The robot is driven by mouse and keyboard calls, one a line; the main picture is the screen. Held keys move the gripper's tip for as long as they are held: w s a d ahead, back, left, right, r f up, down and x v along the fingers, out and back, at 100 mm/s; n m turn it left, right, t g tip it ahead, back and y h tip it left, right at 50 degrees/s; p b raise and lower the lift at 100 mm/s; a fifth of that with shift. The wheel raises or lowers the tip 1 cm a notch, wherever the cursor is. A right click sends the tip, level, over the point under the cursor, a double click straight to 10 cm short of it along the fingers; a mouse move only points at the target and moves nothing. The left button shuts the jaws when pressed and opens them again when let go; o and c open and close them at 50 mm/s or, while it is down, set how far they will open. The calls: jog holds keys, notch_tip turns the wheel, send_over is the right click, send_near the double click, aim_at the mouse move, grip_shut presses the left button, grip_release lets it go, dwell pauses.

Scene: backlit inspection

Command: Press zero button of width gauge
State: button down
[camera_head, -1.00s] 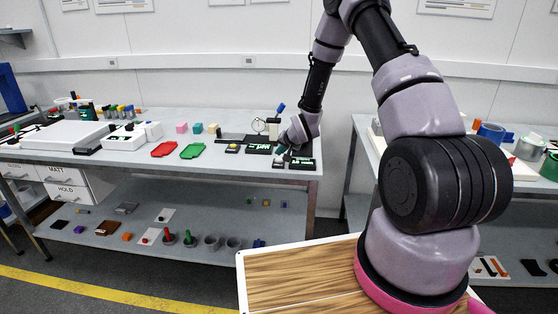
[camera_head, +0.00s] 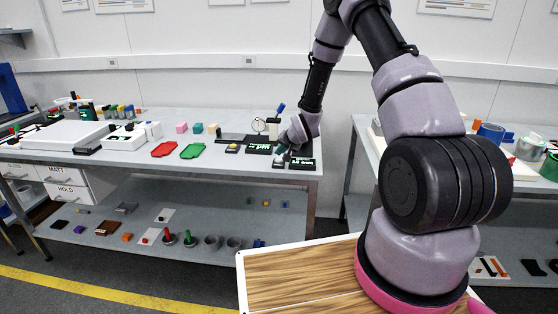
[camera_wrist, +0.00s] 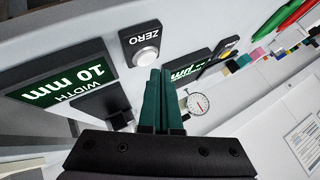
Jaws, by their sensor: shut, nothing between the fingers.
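The width gauge's display (camera_wrist: 65,85) reads "WIDTH 10 mm" in the wrist view and lies on the bench at left of that view. It also shows in the head view (camera_head: 301,163) at the bench's right end. Beside it is a black block marked ZERO with a round pale zero button (camera_wrist: 146,56). My gripper (camera_wrist: 162,75) has its two green fingers closed together and empty. In the picture the fingertips lie just below and right of the zero button; whether they touch it I cannot tell. In the head view my gripper (camera_head: 283,151) is low over the bench.
A second green display (camera_wrist: 188,68) and a dial gauge (camera_wrist: 198,103) stand close to the fingers in the wrist view. A red piece (camera_head: 164,149) and a green piece (camera_head: 192,151) lie further left on the bench.

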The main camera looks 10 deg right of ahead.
aim_at(280, 160)
jog(key=shift+f, duration=0.1)
dwell(0.6)
jog(key=shift+f, duration=0.3)
jog(key=shift+f, duration=0.4)
dwell(0.5)
jog(key=shift+r, duration=0.8)
jog(key=shift+r, duration=0.1)
jog(key=shift+r, duration=2.4)
